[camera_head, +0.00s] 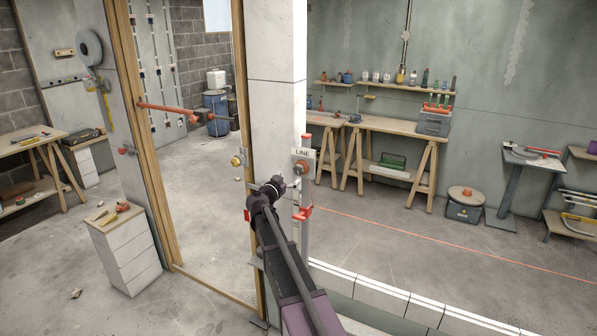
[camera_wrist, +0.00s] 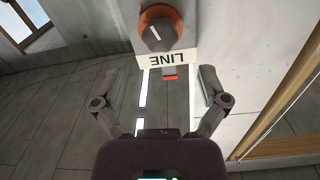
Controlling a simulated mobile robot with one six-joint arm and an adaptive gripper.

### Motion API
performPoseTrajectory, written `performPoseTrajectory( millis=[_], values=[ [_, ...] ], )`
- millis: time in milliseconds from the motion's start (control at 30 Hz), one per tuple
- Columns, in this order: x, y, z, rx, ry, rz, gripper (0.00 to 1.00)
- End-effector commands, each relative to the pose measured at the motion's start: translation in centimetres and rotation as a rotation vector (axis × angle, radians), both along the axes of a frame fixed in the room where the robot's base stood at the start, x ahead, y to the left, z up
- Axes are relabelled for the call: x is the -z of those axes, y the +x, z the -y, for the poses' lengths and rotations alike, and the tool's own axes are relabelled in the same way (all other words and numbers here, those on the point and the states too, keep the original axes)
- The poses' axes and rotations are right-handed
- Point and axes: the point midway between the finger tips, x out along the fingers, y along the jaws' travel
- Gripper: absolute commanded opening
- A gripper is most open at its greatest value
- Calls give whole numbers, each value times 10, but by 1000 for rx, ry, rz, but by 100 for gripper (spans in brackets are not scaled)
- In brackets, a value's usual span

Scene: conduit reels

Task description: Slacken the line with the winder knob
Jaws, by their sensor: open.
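The winder knob (camera_head: 301,167) is on the post, just below a white LINE label (camera_head: 303,153). In the wrist view the knob (camera_wrist: 158,32) has a dark face with a white pointer mark and an orange rim, and the LINE label (camera_wrist: 168,59) appears upside down. A thin red line (camera_head: 440,243) runs right from near a red fitting (camera_head: 303,213) lower on the post; I cannot tell how taut it is. My gripper (camera_wrist: 160,80) is open and empty, its fingers spread either side of the label, apart from the knob. My gripper (camera_head: 286,184) also shows in the head view.
A wooden door frame (camera_head: 171,258) stands left of the post, with an orange bar (camera_head: 165,108) across the opening. A white drawer cabinet (camera_head: 126,250) is at the left. A low white-topped wall (camera_head: 385,292) runs right. Workbenches stand at the back; the floor between is mostly clear.

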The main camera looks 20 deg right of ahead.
Motion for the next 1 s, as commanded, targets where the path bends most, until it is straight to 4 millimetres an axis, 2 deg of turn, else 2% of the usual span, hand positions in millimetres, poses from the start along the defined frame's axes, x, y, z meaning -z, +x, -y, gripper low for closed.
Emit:
performPoseTrajectory(
  millis=[33,300,500,967,1000],
  values=[
    [0,8,7,1,0,0,93],
    [0,31,40,1,0,0,93],
    [0,43,55,0,0,0,93],
    [0,46,62,0,0,0,93],
    [0,46,62,0,0,0,90]
  ],
)
